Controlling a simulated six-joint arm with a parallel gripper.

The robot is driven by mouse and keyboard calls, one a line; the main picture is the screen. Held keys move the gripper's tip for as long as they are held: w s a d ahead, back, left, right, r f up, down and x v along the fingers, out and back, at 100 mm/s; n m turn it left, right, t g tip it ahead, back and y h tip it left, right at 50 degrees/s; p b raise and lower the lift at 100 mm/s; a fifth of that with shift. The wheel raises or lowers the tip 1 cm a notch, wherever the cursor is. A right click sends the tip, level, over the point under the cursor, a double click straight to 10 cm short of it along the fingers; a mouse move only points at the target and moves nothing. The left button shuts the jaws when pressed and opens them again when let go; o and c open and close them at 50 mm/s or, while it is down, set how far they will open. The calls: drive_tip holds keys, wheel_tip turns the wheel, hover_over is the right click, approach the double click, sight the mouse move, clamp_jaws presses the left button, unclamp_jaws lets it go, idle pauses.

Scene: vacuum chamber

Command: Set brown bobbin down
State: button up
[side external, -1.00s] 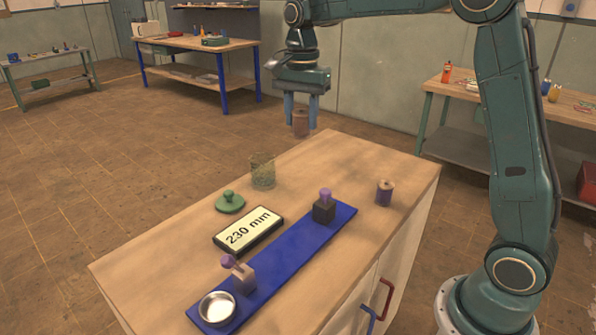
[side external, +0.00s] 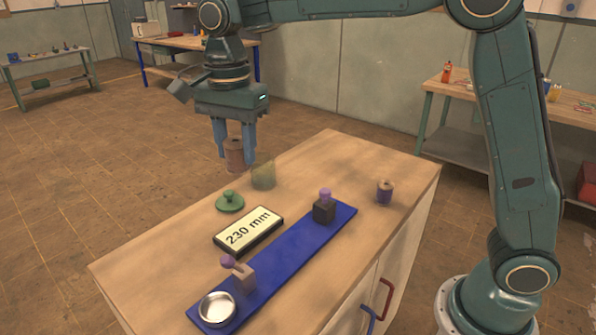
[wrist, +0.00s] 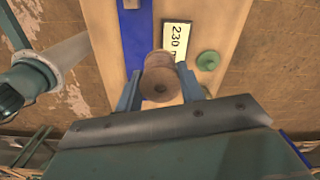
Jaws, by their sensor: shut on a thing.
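A brown bobbin (side external: 236,157) is held between the two fingers of my gripper (side external: 234,148), which is shut on it in the air, near the back left edge of the cabinet top in the side view. A second bobbin, wound in purple (side external: 384,192), stands upright near the right corner of the wooden cabinet top (side external: 330,160).
A greenish see-through jar (side external: 263,172) stands close to my gripper. Nearby are a green knobbed lid (side external: 230,201), a "230 mm" display (side external: 248,229), and a blue rail (side external: 290,250) with two purple-knobbed blocks and a metal dish (side external: 216,308). The back right of the top is clear.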

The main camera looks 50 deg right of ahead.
drive_tip(key=s+a, duration=0.3)
drive_tip(key=a, duration=0.4)
drive_tip(key=s+a, duration=0.4)
drive_tip(key=a, duration=0.3)
drive_tip(key=f, duration=1.9)
drive_tip(key=shift+w+d+f, duration=0.1)
drive_tip(key=shift+w+d, duration=0.05)
drive_tip(key=shift+w, duration=0.05)
drive_tip(key=shift+f, duration=0.1)
drive_tip(key=o, duration=1.1)
drive_tip(key=shift+c, duration=0.2)
wheel_tip(320, 180, up, 12)
